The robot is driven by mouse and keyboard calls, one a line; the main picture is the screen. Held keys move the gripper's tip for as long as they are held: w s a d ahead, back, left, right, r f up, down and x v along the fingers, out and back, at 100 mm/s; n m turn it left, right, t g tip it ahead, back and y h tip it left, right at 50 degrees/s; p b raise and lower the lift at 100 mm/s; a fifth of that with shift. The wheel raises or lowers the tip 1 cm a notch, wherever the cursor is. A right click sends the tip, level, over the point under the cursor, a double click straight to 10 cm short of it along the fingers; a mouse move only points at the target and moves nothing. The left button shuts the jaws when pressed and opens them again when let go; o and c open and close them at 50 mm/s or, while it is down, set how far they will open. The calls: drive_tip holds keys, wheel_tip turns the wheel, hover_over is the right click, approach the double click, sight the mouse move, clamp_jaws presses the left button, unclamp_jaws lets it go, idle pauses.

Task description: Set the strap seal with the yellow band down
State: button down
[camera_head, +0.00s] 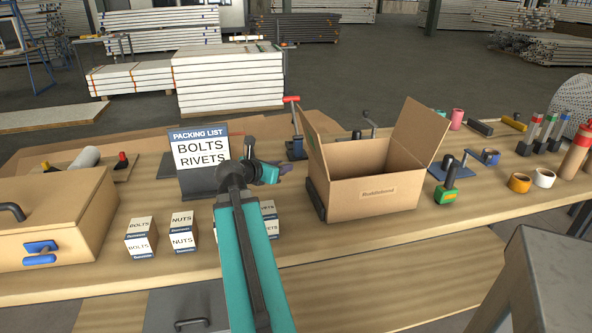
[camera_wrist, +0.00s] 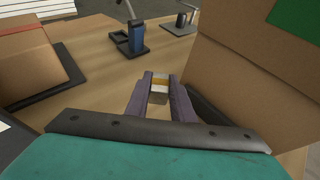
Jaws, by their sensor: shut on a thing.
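The strap seal (camera_wrist: 158,97) is a small pale metallic piece with a yellow band. It sits between the two purple-grey fingers of my gripper (camera_wrist: 160,80), which are shut on it. The fingers hide its sides. In the head view, my gripper (camera_head: 285,168) is over the workbench, between the packing-list stand and the open carton, and the seal cannot be made out. In the wrist view, bench top shows beyond the fingertips; I cannot tell whether the seal touches it.
The open carton (camera_head: 375,195) stands right of my gripper, its flaps raised. The packing-list stand (camera_head: 200,160) is to the left. A red-handled tool on a blue base (camera_head: 296,148) stands behind. Small bolts and nuts boxes (camera_head: 183,232) line the front. Bare bench (camera_head: 350,245) lies before the carton.

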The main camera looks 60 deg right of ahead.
hover_over(296, 180)
drive_tip(key=shift+d+f, duration=0.15)
drive_tip(key=shift+f, duration=1.65)
drive_tip(key=shift+w, duration=0.1)
drive_tip(key=shift+f, duration=1.75)
drive_tip(key=shift+f, duration=0.15)
drive_tip(key=c, duration=1.5)
unclamp_jaws()
drive_tip(key=shift+c, duration=0.2)
drive_tip(key=shift+r, duration=0.2)
